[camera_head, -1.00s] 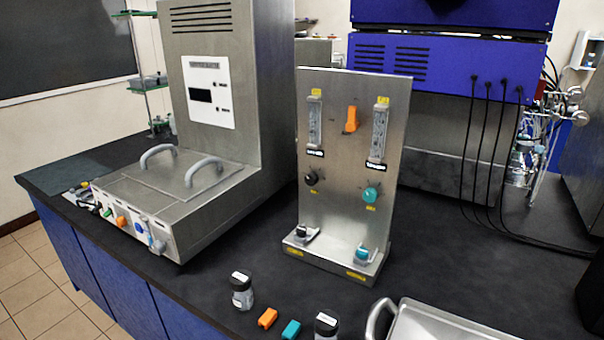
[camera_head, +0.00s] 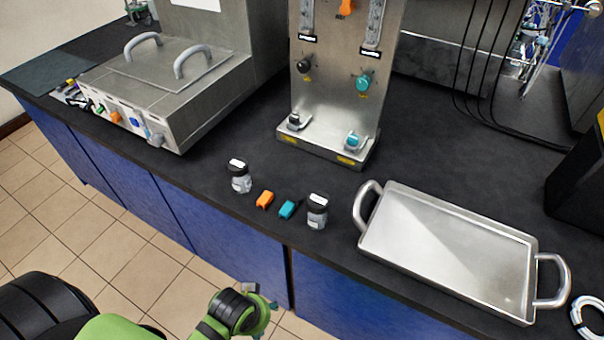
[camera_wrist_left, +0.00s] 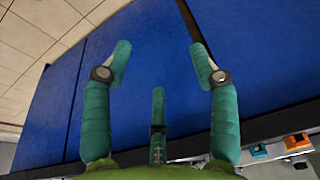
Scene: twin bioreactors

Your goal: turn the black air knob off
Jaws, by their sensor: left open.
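The black air knob (camera_head: 304,66) is a small round dark knob on the left side of the upright metal panel (camera_head: 330,100). My left arm enters at the bottom left of the head view, in front of the bench and well below the panel. My left gripper (camera_wrist_left: 159,62) shows in the left wrist view with its teal fingers spread and nothing between them, facing the blue cabinet fronts. My right gripper is not in view.
Two small jars (camera_head: 241,177) (camera_head: 317,211), an orange block (camera_head: 265,200) and a teal block (camera_head: 288,209) stand along the bench's front edge. A metal tray (camera_head: 450,245) with handles lies to the right. A metal bath unit (camera_head: 165,85) stands left of the panel.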

